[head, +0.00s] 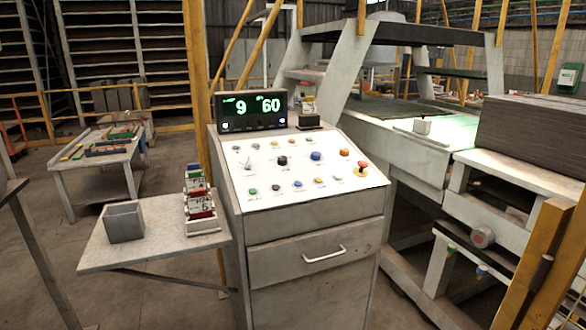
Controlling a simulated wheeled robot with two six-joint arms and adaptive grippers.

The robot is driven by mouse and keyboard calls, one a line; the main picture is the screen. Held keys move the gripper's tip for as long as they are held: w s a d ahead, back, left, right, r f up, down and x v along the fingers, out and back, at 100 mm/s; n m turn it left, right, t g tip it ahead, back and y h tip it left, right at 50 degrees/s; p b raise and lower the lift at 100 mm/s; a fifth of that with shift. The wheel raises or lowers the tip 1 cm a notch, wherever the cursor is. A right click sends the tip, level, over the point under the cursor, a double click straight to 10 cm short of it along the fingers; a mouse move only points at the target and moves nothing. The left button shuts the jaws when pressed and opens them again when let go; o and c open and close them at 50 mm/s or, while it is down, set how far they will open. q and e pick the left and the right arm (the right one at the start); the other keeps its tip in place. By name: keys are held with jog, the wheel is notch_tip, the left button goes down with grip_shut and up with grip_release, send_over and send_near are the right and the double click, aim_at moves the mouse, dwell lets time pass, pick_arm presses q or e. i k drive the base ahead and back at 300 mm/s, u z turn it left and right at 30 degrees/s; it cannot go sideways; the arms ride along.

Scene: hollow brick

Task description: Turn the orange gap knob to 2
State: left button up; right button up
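A sloped white control panel (300,205) tops the grey cabinet in the middle of the head view. A small orange knob (345,152) sits at its upper right; its pointer and label are too small to read. A black display (251,112) stands at the panel's back left and shows green digits 9 and 60. Neither of my grippers is in view.
A black knob (282,160), a blue knob (316,156) and a red mushroom button (362,164) share the panel, with several small coloured buttons. A side shelf (160,244) holds a grey box (124,222) and a tag rack (201,208). A yellow post (196,80) stands behind.

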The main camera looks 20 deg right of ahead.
aim_at(344, 151)
jog(key=k, duration=0.65)
jog(key=z, duration=0.7)
jog(key=i, duration=0.9)
jog(key=z, duration=0.75)
